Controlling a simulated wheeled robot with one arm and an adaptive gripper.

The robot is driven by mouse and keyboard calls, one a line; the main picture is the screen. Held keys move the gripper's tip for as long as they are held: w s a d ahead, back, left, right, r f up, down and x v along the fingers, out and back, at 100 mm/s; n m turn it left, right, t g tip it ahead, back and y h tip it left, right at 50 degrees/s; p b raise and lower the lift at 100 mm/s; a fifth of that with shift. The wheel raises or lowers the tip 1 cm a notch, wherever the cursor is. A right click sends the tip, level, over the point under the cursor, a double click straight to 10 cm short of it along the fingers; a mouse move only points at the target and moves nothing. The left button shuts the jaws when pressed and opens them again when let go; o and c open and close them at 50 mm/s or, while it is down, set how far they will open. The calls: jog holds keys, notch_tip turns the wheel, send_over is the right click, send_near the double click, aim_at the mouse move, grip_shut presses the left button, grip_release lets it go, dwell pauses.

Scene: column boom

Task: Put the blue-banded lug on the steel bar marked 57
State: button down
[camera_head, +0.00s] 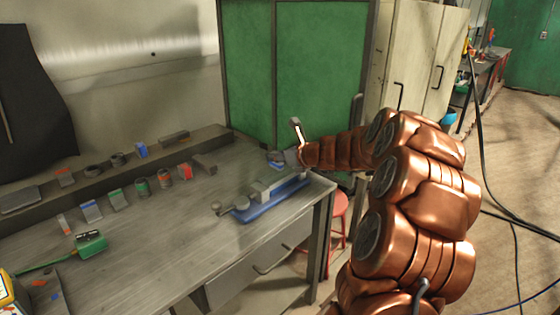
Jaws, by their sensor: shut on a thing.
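My gripper (282,158) is above the far right part of the bench, at the far end of a blue-based vise-like fixture (268,206). It is shut on a small piece with a blue patch, which looks like the blue-banded lug (275,154); the gripper hides part of it. I cannot tell whether the lug touches the fixture below. No number 57 is readable, so I cannot tell which steel bar is marked so.
Several red- and green-marked pieces lie along the bench (160,235). A green panel (300,70) stands behind my gripper. A red stool (338,205) is beside the bench's right end. The bench's middle is clear.

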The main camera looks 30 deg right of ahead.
jog(key=shift+w+d, duration=0.45)
jog(key=shift+d, duration=0.15)
jog(key=shift+w+d, duration=0.4)
jog(key=shift+d, duration=0.2)
jog(key=shift+f, duration=1.9)
jog(key=c, duration=1.1)
grip_release()
jog(key=shift+c, duration=0.2)
jog(key=v, duration=1.2)
